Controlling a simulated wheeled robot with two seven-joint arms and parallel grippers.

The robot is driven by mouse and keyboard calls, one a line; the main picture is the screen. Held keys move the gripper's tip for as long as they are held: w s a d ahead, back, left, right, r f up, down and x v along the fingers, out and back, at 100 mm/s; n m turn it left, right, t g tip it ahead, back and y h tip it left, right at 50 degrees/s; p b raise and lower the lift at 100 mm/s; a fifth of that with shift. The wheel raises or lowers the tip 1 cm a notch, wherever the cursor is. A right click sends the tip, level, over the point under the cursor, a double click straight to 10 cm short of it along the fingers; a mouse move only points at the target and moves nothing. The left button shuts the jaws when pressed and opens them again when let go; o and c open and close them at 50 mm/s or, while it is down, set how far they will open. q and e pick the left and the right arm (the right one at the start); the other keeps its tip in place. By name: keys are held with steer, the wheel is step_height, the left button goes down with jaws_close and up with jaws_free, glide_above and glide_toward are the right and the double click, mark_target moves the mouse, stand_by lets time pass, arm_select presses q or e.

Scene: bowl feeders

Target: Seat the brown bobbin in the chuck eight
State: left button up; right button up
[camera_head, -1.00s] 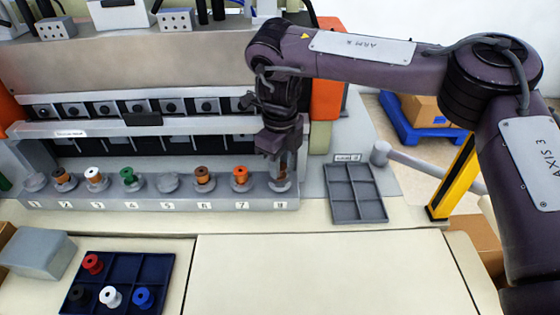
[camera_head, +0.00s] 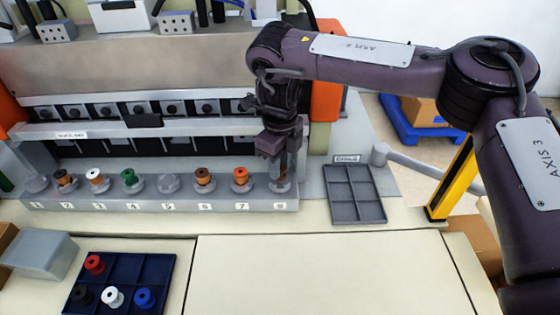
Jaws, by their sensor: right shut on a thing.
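The chuck eight (camera_head: 281,186) is the last one at the right end of the grey row, above the label 8. My right gripper (camera_head: 281,165) points down right over it. It is shut on the brown bobbin, which is mostly hidden between the fingers, with only a little brown showing at chuck eight. I cannot tell whether the bobbin is fully down in the chuck. My left gripper is not in view.
Chuck seven beside it holds an orange bobbin (camera_head: 240,176); chuck six holds another brown-looking bobbin (camera_head: 203,176). A grey empty tray (camera_head: 354,207) lies to the right. A navy tray (camera_head: 160,268) with several bobbins is at the front left.

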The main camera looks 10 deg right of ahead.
steer(key=shift+p, duration=0.35)
stand_by(0.4)
steer(key=shift+f+b, duration=0.3)
steer(key=shift+f, duration=0.35)
stand_by(0.4)
steer(key=o, duration=0.7)
steer(key=shift+c, duration=0.2)
steer(key=shift+r, duration=0.15)
step_height(320, 180, up, 3)
steer(key=p, duration=0.3)
steer(key=shift+r, duration=0.15)
step_height(320, 180, up, 8)
steer(key=p, duration=0.8)
steer(key=shift+f, duration=0.2)
